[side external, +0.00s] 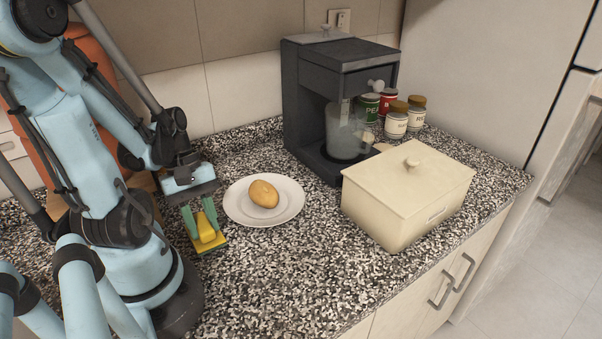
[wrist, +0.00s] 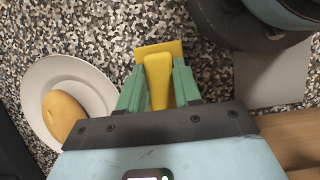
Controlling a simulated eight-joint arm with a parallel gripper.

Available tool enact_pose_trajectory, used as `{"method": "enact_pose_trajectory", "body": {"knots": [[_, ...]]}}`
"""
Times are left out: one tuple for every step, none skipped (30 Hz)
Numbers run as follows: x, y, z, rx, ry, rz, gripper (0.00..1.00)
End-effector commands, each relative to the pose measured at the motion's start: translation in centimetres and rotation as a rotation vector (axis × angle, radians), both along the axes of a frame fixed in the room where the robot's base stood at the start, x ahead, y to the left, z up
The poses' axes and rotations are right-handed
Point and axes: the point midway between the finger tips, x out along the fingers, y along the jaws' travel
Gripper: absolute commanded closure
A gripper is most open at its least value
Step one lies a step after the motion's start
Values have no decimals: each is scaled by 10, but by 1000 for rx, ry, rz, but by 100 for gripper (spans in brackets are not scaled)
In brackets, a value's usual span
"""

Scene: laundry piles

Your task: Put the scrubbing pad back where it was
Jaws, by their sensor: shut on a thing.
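The yellow scrubbing pad (side external: 207,236) has a raised yellow handle and a flat base, with a darker green edge low on it. My gripper (side external: 200,222) points down and its green fingers are shut on the handle, just left of the white plate. In the wrist view, the pad (wrist: 160,75) sits between the two green fingers of the gripper (wrist: 158,85). The pad is at or very near the speckled counter; I cannot tell whether it touches.
A white plate (side external: 236,208) holds a potato (side external: 264,194). Behind stand a dark coffee machine (side external: 308,88) with a glass jug (side external: 346,135) and several jars (side external: 396,122). A cream lidded box (side external: 385,215) is at right. The front middle counter (side external: 290,275) is clear.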

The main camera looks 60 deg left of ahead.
Motion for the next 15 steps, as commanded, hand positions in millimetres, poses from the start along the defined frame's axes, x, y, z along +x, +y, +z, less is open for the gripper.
{"method": "enact_pose_trajectory", "body": {"knots": [[0,0,-3,0,0,0,100],[0,0,-5,0,0,0,100],[0,0,-7,0,0,0,100],[0,0,-7,0,0,0,100],[0,0,-8,0,0,0,100],[0,-1,-9,0,0,0,100],[-1,-1,-9,0,0,0,100],[-1,-1,-9,0,0,0,100],[-1,-1,-9,0,0,0,100],[-1,-1,-9,0,0,0,100],[-1,-1,-9,0,0,0,100],[-1,-1,-9,0,0,0,100],[-1,-1,-9,0,0,0,100],[-1,-1,-9,0,0,0,100],[-1,-1,-10,0,0,0,100]]}}
